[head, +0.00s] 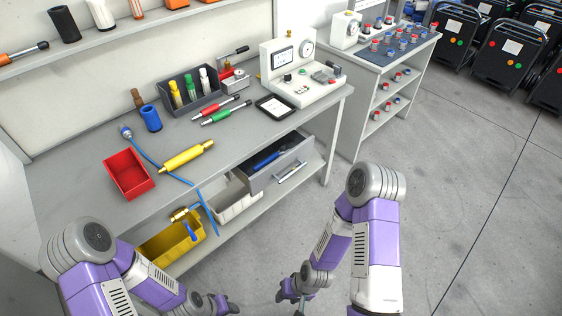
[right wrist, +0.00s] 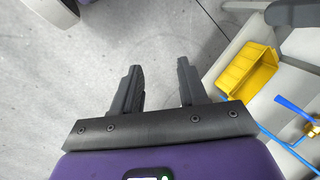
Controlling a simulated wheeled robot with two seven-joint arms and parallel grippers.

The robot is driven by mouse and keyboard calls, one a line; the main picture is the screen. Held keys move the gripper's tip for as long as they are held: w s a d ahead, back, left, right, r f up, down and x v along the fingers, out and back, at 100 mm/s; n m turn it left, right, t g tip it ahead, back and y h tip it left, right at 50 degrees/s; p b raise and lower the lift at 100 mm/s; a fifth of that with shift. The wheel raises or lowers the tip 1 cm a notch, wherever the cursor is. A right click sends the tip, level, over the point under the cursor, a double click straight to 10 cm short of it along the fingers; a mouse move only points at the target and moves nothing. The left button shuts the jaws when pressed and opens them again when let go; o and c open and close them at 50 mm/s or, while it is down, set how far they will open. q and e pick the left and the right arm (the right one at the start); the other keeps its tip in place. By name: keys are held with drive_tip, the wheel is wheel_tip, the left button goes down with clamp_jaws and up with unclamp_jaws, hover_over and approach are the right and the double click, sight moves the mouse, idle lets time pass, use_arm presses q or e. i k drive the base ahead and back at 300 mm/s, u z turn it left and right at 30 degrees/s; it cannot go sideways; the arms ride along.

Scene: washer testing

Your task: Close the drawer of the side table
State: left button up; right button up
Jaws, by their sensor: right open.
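The side table (head: 222,138) is a grey workbench along the wall. Its grey drawer (head: 262,183) stands pulled out below the tabletop, with a bar handle (head: 291,172) on its front. Blue-handled tools (head: 266,160) lie inside. My right gripper (head: 299,300) is at the bottom of the head view, apart from the drawer front and below it in the picture. In the right wrist view its two dark fingers (right wrist: 161,88) are spread with nothing between them. My left gripper (head: 224,303) is at the bottom edge, partly cut off, its jaws unclear.
A yellow bin (head: 165,250) and a white bin (head: 236,205) sit on the lower shelf; the yellow bin also shows in the right wrist view (right wrist: 247,80). A blue hose (head: 207,212) hangs over the table edge. The floor (head: 450,210) to the right is clear.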

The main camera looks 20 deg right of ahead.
sight(301, 148)
drive_tip(key=z, duration=0.4)
drive_tip(key=i, duration=1)
drive_tip(key=u, duration=0.6)
